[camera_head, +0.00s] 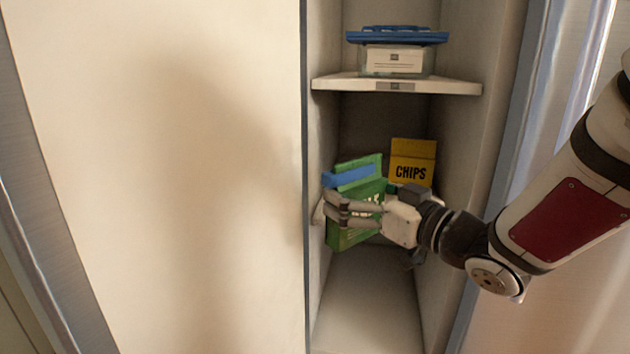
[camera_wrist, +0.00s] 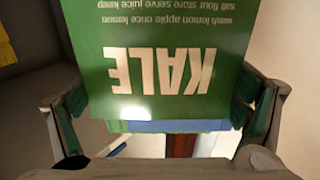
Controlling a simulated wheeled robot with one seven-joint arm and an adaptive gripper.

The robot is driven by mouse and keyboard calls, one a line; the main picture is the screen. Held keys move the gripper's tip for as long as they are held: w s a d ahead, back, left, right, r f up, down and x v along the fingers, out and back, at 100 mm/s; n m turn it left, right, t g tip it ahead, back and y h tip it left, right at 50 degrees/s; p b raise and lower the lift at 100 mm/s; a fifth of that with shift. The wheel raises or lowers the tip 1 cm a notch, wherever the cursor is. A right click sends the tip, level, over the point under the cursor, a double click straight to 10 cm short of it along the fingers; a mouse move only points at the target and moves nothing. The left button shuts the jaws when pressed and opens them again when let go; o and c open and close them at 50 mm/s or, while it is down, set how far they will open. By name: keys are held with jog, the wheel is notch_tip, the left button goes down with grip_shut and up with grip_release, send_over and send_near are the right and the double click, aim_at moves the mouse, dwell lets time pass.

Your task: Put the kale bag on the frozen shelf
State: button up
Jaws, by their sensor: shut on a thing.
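The green kale bag (camera_head: 345,236) has a blue band across its upper part and is held inside the open cabinet, left of centre. My gripper (camera_head: 345,208) is shut on it, with fingers across the bag's face. In the wrist view, the kale bag (camera_wrist: 165,70) fills the middle with its lettering upside down, and my fingers (camera_wrist: 165,112) are on both sides of it. The shelf with a small label (camera_head: 395,87) is above the bag; the label is too small to read. In the head view, my fingers cover part of the bag's lettering.
A yellow chips bag (camera_head: 412,161) stands behind and right of the kale bag. A clear container with a blue lid (camera_head: 397,37) sits on the upper shelf. The cabinet's lower floor (camera_head: 368,300) looks clear. A pale door or panel (camera_head: 160,170) stands at the left.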

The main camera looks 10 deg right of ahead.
jog(key=shift+w+d+r+p, duration=0.2)
jog(key=shift+w+p, duration=0.3)
jog(key=shift+p, duration=1.25)
jog(key=shift+w+d+f, duration=0.4)
jog(key=shift+w+d, duration=0.5)
jog(key=shift+w, duration=1.8)
jog(key=shift+w+d+f, duration=0.45)
jog(key=shift+w+d, duration=0.4)
jog(key=shift+w, duration=1.9)
jog(key=shift+w+d+f, duration=0.4)
jog(key=shift+w+d, duration=0.5)
jog(key=shift+w, duration=1.8)
jog(key=shift+f, duration=0.4)
jog(key=o, duration=1.2)
jog(key=shift+o, duration=0.2)
